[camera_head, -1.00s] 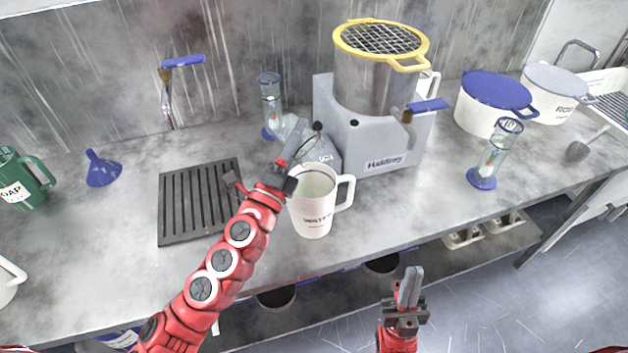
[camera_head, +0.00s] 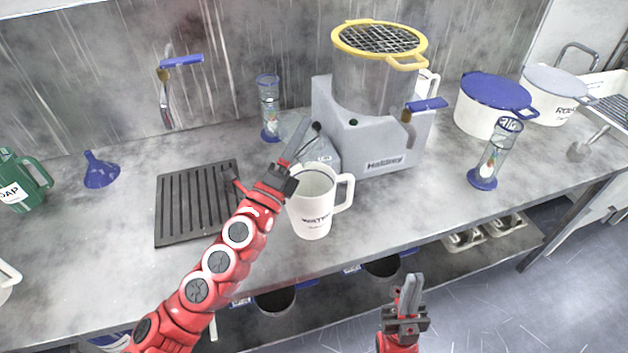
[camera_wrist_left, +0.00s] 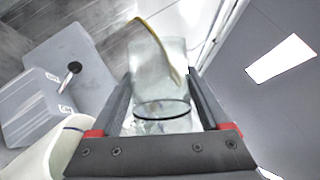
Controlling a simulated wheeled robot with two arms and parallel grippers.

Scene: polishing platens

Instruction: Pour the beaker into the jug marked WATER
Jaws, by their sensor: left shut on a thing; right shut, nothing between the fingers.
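The white jug marked WATER (camera_head: 312,222) stands upright near the counter's front edge, its handle to the right. My left gripper (camera_head: 300,140) is above the jug's back left rim. In the left wrist view my left gripper (camera_wrist_left: 160,100) is shut on the clear glass beaker (camera_wrist_left: 158,62), with a dark ring around the glass. The beaker is hard to make out in the head view, and its contents are unclear. The white jug's rim (camera_wrist_left: 62,140) shows at lower left of the wrist view. My right gripper (camera_head: 410,290) is shut and empty in front of the counter.
A grey machine (camera_head: 385,150) stands behind the jug, and a clear labelled vessel (camera_head: 322,153) is close behind my left gripper. A black slatted mat (camera_head: 170,235) lies left. Glass cylinders (camera_head: 269,105) (camera_head: 492,160) stand on both sides. The counter front right of the jug is clear.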

